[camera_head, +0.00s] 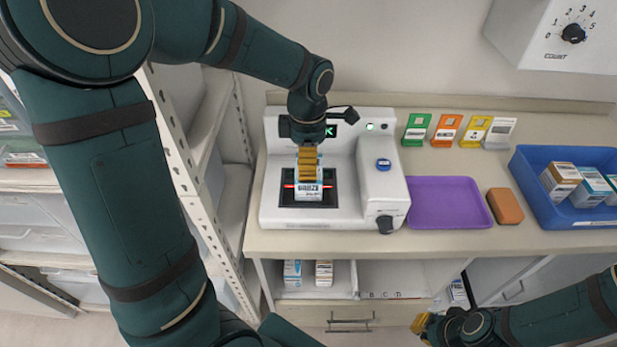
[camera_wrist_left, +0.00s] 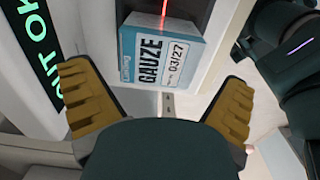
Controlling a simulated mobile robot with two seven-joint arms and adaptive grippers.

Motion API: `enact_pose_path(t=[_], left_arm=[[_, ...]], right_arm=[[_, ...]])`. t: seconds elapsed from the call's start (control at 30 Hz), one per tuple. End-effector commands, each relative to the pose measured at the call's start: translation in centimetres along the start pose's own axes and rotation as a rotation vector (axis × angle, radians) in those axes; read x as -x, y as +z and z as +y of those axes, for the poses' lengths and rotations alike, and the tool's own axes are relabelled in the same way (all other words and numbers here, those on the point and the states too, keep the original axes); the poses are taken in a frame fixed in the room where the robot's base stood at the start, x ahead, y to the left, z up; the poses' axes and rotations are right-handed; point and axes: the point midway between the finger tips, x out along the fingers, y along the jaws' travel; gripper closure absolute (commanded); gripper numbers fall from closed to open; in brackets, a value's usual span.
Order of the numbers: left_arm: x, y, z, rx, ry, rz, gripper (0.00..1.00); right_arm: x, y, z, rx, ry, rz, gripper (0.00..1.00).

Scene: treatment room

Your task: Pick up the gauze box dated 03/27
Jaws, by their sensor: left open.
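The gauze box (camera_head: 311,190) sits on the dark plate of a white scanner machine (camera_head: 352,190), with a red light line across it. In the left wrist view the box (camera_wrist_left: 160,58) is white and blue, and its label reads GAUZE and 03/27. My left gripper (camera_head: 308,170) is over the box, with its yellow fingers hiding part of it. In the wrist view its fingers are spread wide, and the box is ahead between them, not gripped. My right gripper (camera_head: 421,324) is low at the bottom right, away from the counter top; its jaws are too small to read.
A purple tray (camera_head: 448,203), an orange-brown block (camera_head: 505,206) and a blue bin (camera_head: 543,200) with several boxes stand right of the machine. Coloured cards (camera_head: 446,130) line the back. A shelf upright (camera_head: 185,150) is at left. More boxes (camera_head: 292,273) are below the counter.

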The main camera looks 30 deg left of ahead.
Motion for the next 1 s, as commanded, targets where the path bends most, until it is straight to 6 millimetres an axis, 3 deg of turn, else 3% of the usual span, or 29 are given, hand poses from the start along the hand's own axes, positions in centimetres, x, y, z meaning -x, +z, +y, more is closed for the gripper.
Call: enact_pose_path(t=[0.03, 0.2, 0.5, 0.67, 1.0], left_arm=[[-1.2, 0.0, -0.1, 0.000, -0.005, 0.003, 0.00], [-3.1, 0.1, 0.0, 0.000, -0.002, 0.001, 0.00], [-3.4, 0.1, 0.0, -0.001, -0.001, 0.000, 0.00], [-3.4, 0.1, 0.0, 0.000, -0.001, 0.000, 0.51], [-3.4, 0.1, 0.0, 0.000, 0.000, 0.000, 0.55]], right_arm=[[-0.4, 0.1, 0.2, 0.000, 0.000, -0.001, 1.00], [-0.8, 0.0, 0.3, 0.001, 0.000, 0.001, 1.00], [-0.8, 0.0, 0.3, 0.001, 0.000, 0.002, 1.00], [-0.8, 0.0, 0.3, 0.001, 0.000, 0.002, 1.00], [-0.8, 0.0, 0.3, 0.001, 0.000, 0.002, 1.00]])
